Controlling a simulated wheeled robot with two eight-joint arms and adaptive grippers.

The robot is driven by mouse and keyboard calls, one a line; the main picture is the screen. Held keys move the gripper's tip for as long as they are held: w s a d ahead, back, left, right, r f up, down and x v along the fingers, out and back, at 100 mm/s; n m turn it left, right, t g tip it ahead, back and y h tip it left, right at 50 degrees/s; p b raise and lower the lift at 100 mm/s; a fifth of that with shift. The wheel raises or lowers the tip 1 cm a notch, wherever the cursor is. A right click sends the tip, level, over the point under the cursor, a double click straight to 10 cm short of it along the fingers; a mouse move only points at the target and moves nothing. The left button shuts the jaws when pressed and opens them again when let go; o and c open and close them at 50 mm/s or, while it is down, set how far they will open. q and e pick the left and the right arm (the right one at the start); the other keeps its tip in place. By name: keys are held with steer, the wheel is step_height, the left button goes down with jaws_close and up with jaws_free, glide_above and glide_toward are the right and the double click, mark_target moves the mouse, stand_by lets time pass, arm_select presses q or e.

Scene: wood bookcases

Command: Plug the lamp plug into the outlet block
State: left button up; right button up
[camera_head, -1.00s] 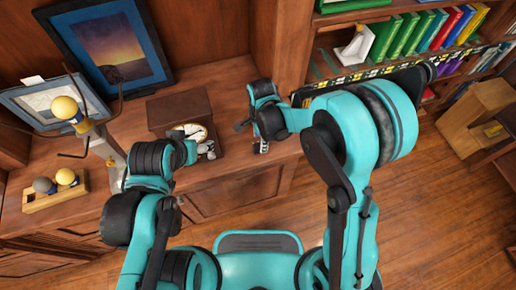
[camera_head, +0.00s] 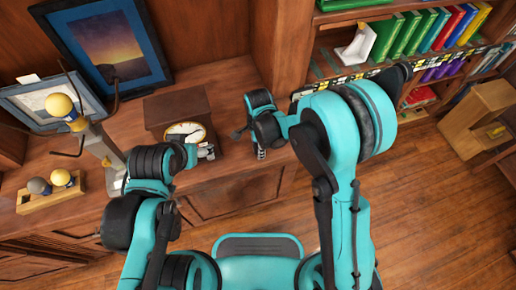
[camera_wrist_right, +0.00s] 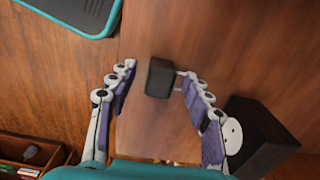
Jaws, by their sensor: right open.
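In the right wrist view, a small dark block with short pale prongs on its right side, seemingly the plug (camera_wrist_right: 160,77), lies on the wooden surface. My right gripper (camera_wrist_right: 155,80) is open, its fingers on either side of the plug; contact cannot be told. A larger black box (camera_wrist_right: 262,137), possibly the outlet block, is partly hidden behind the right finger. In the head view my right gripper (camera_head: 262,153) points down at the cabinet's front edge and hides the plug. My left gripper (camera_head: 207,152) is beside the clock; its opening is too small to tell. A lamp (camera_head: 98,142) with a yellow bulb stands at left.
A clock in a wooden case (camera_head: 183,110) stands between the arms. A wooden holder with bulbs (camera_head: 48,197) is at the left front. Framed pictures (camera_head: 112,42) stand behind. A bookcase upright (camera_head: 283,50) rises behind my right gripper.

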jaws_close()
arm_select(q)
steer(key=shift+r, duration=0.1)
arm_select(e)
steer(key=shift+r, duration=0.15)
step_height(320, 180, up, 4)
steer(key=shift+r+p, duration=0.25)
steer(key=shift+p, duration=0.95)
arm_select(q)
step_height(320, 180, up, 6)
steer(key=p, duration=0.3)
steer(key=shift+f, duration=0.2)
arm_select(e)
steer(key=s+d+r, duration=0.6)
steer(key=s, duration=0.4)
steer(key=shift+r, duration=0.15)
